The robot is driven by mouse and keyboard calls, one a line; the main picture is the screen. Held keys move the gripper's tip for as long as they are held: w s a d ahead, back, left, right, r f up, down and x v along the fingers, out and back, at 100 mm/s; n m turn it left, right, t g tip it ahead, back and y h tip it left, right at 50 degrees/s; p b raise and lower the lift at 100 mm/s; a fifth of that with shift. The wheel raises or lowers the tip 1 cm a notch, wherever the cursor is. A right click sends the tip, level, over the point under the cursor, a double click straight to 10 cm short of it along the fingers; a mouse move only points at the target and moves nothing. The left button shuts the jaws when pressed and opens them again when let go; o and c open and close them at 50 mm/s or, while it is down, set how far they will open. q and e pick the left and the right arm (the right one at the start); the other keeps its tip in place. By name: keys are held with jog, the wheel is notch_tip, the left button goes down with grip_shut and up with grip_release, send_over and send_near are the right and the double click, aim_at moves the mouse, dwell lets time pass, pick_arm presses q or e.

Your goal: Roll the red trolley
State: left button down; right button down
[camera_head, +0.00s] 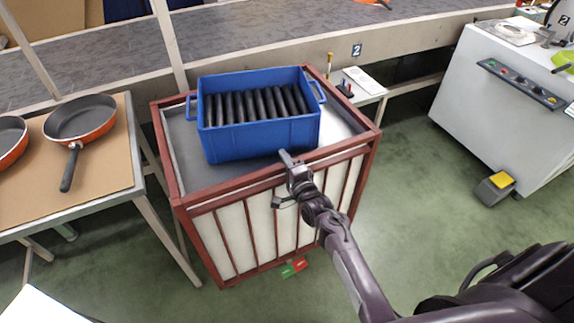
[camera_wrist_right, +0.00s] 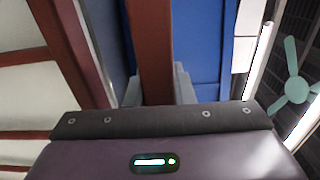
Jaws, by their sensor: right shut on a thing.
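The red trolley (camera_head: 275,174) stands in the middle of the head view, with a red frame, pale side panels and a grey top. My right gripper (camera_head: 287,160) is shut on the near red top rail of the trolley. In the right wrist view the red rail (camera_wrist_right: 150,45) runs between the fingers (camera_wrist_right: 157,88). A blue crate (camera_head: 262,140) filled with several dark handles sits on the trolley top. It also shows in the right wrist view (camera_wrist_right: 200,45). The trolley's wheels are not visible. My left gripper is not in view.
A table (camera_head: 115,180) with orange pans (camera_head: 80,122) stands close on the left. The conveyor (camera_head: 230,35) runs behind the trolley. A white machine (camera_head: 480,100) and a pedal (camera_head: 494,192) are at right. Green floor (camera_head: 400,190) is clear between trolley and machine.

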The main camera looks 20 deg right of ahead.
jog(key=shift+w, duration=0.45)
jog(key=shift+r, duration=0.1)
jog(key=c, duration=1.7)
grip_release()
jog(key=o, duration=0.5)
jog(key=shift+w, duration=0.2)
jog(key=shift+c, duration=0.2)
jog(key=shift+s, duration=0.1)
jog(key=s, duration=0.7)
jog(key=shift+s, duration=0.35)
